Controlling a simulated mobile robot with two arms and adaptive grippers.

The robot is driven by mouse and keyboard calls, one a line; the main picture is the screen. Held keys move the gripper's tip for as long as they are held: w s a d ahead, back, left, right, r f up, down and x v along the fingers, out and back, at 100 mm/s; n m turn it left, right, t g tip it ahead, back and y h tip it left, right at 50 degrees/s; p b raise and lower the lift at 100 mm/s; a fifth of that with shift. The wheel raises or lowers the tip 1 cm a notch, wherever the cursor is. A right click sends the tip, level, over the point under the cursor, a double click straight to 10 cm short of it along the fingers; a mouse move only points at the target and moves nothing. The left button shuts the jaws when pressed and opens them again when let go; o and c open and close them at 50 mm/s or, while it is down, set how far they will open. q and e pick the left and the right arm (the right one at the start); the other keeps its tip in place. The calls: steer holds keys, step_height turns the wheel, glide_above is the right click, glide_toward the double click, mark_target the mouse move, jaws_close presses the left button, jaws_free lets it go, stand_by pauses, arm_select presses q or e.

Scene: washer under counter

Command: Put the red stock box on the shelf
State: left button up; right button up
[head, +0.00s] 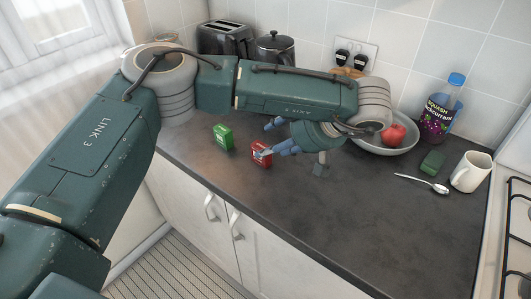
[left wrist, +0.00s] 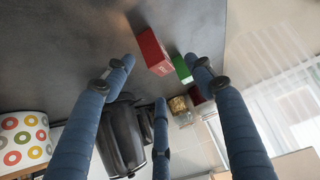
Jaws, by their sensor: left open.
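The red stock box (head: 261,158) stands on the dark countertop (head: 330,235), its top partly covered by a finger in the head view. My left gripper (head: 265,140), with blue fingers, is open beside and over it. In the left wrist view the red box (left wrist: 155,52) shows between the spread fingertips of my left gripper (left wrist: 161,70); no clear grip is seen. A green box (head: 223,136) stands just left of the red one and shows partly behind a finger in the wrist view (left wrist: 183,69). No shelf is identifiable. My right gripper is not in view.
To the right are a bowl (head: 392,148) with red fruit, a squash bottle (head: 438,112), a green block (head: 432,162), a spoon (head: 424,184) and a mug (head: 470,172). The front counter is clear.

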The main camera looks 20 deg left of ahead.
mark_target(266, 146)
arm_select(q)
steer(key=x, duration=0.2)
steer(key=p+x, duration=0.1)
steer(key=x, duration=0.2)
steer(key=shift+w+d+f, duration=0.1)
steer(key=shift+w+d, duration=0.05)
steer(key=shift+w, duration=0.1)
jaws_close()
